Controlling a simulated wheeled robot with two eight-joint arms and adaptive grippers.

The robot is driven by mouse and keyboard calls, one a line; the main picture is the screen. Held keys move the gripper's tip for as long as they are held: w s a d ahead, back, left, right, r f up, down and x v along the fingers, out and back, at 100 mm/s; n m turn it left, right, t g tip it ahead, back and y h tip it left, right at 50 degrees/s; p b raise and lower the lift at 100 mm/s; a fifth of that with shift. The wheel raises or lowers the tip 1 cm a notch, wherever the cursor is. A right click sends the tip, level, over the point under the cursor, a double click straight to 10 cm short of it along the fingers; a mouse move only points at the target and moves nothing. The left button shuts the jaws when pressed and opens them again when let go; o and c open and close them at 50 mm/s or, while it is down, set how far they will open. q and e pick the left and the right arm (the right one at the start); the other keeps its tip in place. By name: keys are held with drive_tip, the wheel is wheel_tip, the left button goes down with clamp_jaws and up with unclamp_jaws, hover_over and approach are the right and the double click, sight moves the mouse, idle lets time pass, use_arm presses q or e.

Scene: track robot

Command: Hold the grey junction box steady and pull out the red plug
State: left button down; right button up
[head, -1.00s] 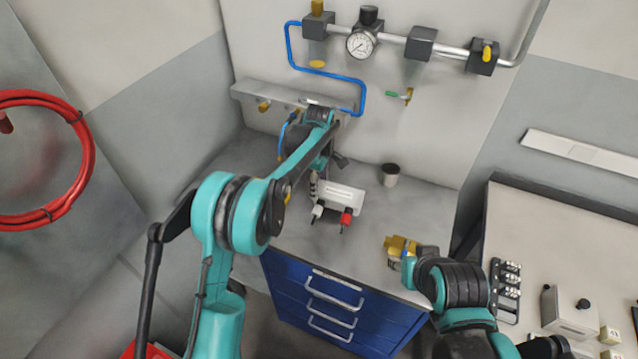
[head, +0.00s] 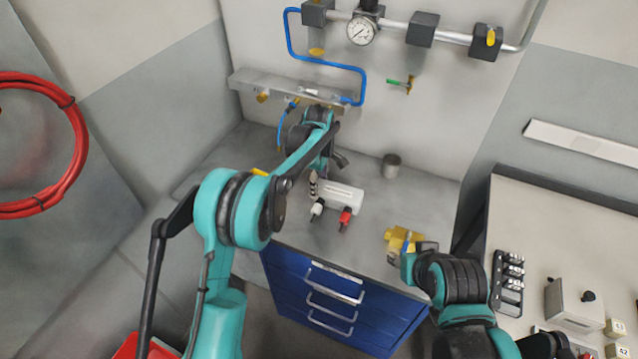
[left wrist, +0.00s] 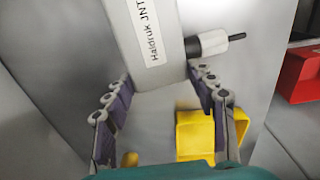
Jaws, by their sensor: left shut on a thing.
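The grey junction box (head: 342,198) lies on the grey worktop, a pale block with a label. A red plug (head: 345,217) and a white plug (head: 317,208) stick out of its front side. My left gripper (head: 324,178) is over the box's left end. In the left wrist view the box (left wrist: 143,30) shows its label, and the left gripper (left wrist: 163,90) has its fingers shut on either side of it. The white plug (left wrist: 212,43) shows there beside the right finger; the red plug does not. My right gripper (head: 404,260) is beside a yellow fitting; its fingers are mostly hidden.
The yellow fitting (head: 401,238) sits at the worktop's right front. A grey cup (head: 391,166) stands behind the box. A metal rail (head: 290,88) and blue pipe are on the back wall. Worktop between box and fitting is clear. A second table (head: 570,225) is at right.

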use_arm(q)
drive_tip(key=shift+s+f+b, duration=0.15)
drive_tip(key=shift+f+b, duration=0.15)
drive_tip(key=shift+f, duration=0.15)
idle(0.5)
drive_tip(key=c, duration=0.5)
unclamp_jaws()
drive_tip(key=shift+c, duration=0.2)
drive_tip(key=shift+o, duration=0.4)
drive_tip(key=shift+a+f, duration=0.1)
drive_tip(key=shift+r, duration=0.2)
wheel_tip(320, 180, up, 12)
